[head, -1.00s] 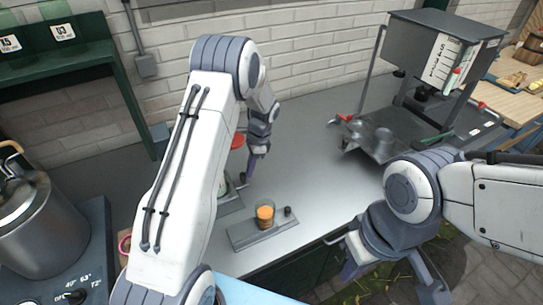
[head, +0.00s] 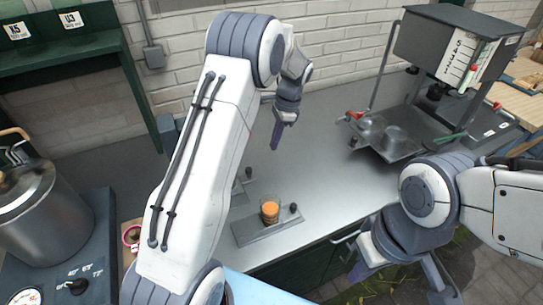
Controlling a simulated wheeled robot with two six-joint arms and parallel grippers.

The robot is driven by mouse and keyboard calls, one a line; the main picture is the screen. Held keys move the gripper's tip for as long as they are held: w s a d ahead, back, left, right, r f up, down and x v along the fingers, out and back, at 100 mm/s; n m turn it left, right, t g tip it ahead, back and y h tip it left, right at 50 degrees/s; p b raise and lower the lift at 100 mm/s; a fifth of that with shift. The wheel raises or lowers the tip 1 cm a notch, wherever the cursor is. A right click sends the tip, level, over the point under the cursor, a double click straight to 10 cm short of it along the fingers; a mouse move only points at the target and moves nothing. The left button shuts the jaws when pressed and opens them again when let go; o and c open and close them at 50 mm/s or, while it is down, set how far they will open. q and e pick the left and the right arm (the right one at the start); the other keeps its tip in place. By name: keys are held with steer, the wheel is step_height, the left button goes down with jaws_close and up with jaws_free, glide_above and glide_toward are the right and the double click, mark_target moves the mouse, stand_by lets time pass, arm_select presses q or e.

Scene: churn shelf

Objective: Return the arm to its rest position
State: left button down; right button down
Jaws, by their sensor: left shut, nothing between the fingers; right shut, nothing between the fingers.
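My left arm reaches up and over the counter from the lower left. Its gripper (head: 277,138) hangs above the grey counter (head: 330,140), its fingers pointing down, shut and empty. It is clear of the glass with orange contents (head: 269,211), which stands on a grey tray (head: 250,232) nearer the front edge. My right gripper (head: 366,268) is low at the right, in front of the counter's edge. It is shut and holds nothing; its arm partly hides it.
A dispensing machine with a scale (head: 458,52) stands at the back right. A metal pot (head: 38,222) stands on a blue-grey unit at the left. A green shelf (head: 60,40) is on the left. The counter's middle right is clear.

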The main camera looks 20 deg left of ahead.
arm_select(q)
steer(key=s+d+r+n+t+h, duration=0.1)
steer(key=s+d+r, duration=0.4)
steer(key=s+d, duration=0.25)
steer(key=s+d+r, duration=0.4)
steer(key=s+d, duration=0.2)
steer(key=d, duration=0.2)
steer(key=s+d+n+h, duration=0.2)
steer(key=s+d, duration=0.1)
steer(key=s, duration=1.7)
steer(key=shift+f+t, duration=0.2)
steer(key=shift+t, duration=0.1)
